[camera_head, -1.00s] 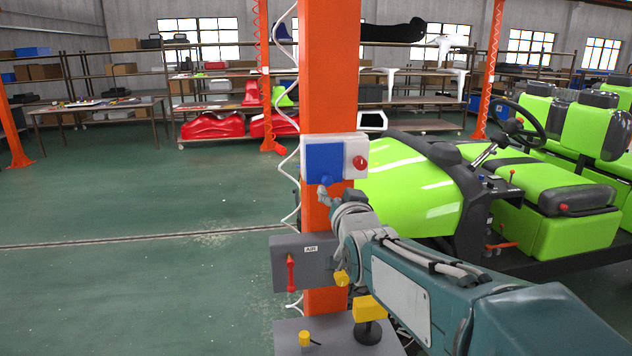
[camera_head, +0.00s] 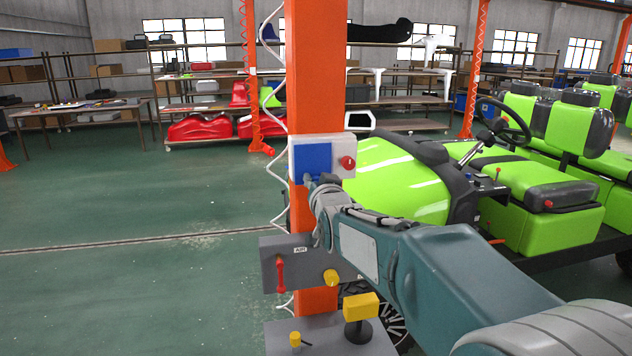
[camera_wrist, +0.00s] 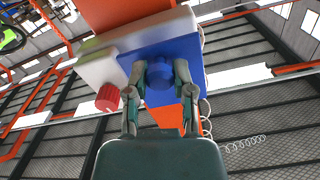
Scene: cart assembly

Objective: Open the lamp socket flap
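The lamp socket is a white box (camera_head: 338,142) on the orange post, with a blue flap (camera_head: 312,158) on its left part and a red knob (camera_head: 347,162) on its right. The flap looks closed in the head view. In the head view my gripper (camera_head: 308,181) is small and partly hidden by my wrist.
The orange post (camera_head: 315,65) carries a grey box (camera_head: 300,262) with a red handle and a yellow knob below the socket. A yellow block on a black stem (camera_head: 359,318) stands lower down. A green cart (camera_head: 400,180) is close on the right. The floor at left is clear.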

